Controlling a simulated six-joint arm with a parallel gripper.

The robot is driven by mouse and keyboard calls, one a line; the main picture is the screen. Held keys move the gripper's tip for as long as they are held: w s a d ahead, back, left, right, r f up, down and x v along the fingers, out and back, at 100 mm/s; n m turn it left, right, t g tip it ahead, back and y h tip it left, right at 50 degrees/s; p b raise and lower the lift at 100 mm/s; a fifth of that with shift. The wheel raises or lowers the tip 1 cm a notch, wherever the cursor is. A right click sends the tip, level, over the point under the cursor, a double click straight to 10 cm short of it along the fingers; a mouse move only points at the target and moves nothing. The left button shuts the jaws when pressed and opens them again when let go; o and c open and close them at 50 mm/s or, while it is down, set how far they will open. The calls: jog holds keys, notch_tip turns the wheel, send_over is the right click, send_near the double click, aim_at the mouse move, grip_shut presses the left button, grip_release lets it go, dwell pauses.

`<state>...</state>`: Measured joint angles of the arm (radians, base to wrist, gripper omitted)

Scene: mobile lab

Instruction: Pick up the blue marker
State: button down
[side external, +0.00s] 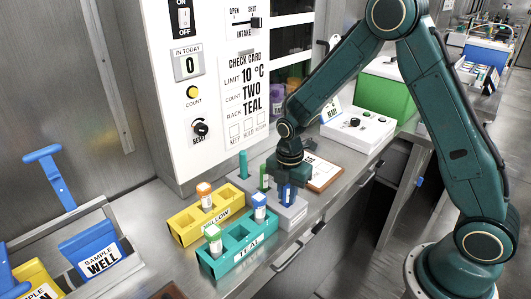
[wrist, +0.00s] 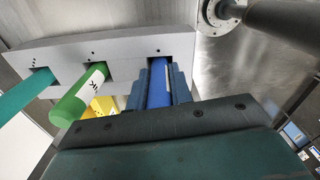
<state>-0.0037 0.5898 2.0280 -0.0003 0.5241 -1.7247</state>
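The blue marker (wrist: 160,85) stands in the right-hand hole of a grey rack (wrist: 110,50) in the wrist view. The fingers of my gripper (wrist: 161,78) lie along both sides of it, with no clear gap showing. In the side view, my gripper (side external: 288,188) points down over the near end of the grey rack (side external: 299,212), and the blue marker (side external: 288,195) shows between its fingers. A green marker (wrist: 78,98) and a teal marker (wrist: 25,95) stand in the other holes of the same rack.
A yellow rack (side external: 185,229) and a teal rack (side external: 236,258) with capped tubes stand left of the grey rack. A clipboard (side external: 325,176) lies behind it, before a white control box (side external: 357,130). A white panel (side external: 215,90) rises behind. The bench edge is near.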

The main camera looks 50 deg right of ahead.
jog(key=shift+r, duration=0.15)
notch_tip(320, 180, up, 20)
dwell(0.9)
dwell(0.8)
jog(key=w+a, duration=1.3)
jog(key=a, duration=0.2)
jog(key=shift+w+a+f, duration=0.35)
jog(key=shift+w+a, duration=0.05)
